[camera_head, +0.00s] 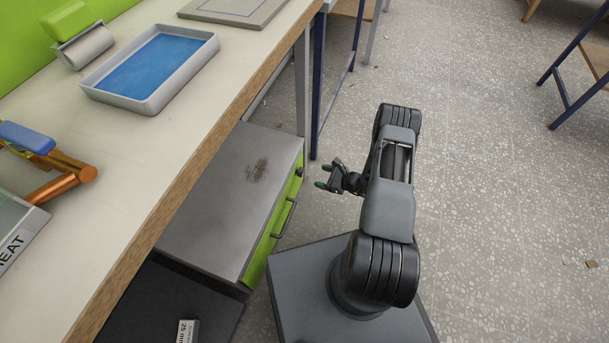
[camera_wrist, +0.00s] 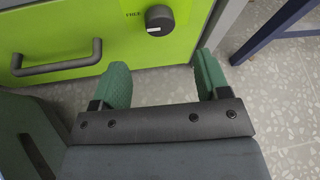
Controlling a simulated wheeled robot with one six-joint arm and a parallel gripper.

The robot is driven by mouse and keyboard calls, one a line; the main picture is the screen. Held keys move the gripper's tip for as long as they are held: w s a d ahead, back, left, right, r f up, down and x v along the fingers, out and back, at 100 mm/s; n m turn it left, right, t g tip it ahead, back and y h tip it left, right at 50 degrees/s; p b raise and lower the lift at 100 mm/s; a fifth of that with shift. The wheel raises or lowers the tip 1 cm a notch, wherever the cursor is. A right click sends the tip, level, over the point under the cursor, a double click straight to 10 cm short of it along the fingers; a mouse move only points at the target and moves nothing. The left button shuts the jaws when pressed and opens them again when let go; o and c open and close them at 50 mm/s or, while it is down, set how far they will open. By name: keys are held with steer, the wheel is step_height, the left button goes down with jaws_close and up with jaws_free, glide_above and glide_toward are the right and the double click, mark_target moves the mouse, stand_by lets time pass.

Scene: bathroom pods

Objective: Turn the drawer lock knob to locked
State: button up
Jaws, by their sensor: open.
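The drawer lock knob (camera_wrist: 159,20) is a round black knob with a white mark on the green drawer front (camera_wrist: 60,38), near its right end. A small label that I cannot read fully is left of it. In the head view the knob (camera_head: 300,172) is small, at the far end of the green front. My gripper (camera_head: 328,174) is open and empty, a short way right of the knob. In the wrist view its two green fingers (camera_wrist: 164,85) stand apart below the knob and do not touch it. The knob's exact setting is hard to tell.
A black bar handle (camera_wrist: 57,62) sticks out of the drawer front left of the knob. The cabinet (camera_head: 222,190) stands under the workbench (camera_head: 150,140), beside a blue table leg (camera_head: 318,85). Bare speckled floor (camera_head: 480,170) lies to the right.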

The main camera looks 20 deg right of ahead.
mark_target(303, 172)
steer(key=b+x, duration=0.2)
steer(key=x, duration=0.7)
steer(key=shift+b, duration=0.3)
steer(key=c, duration=0.9)
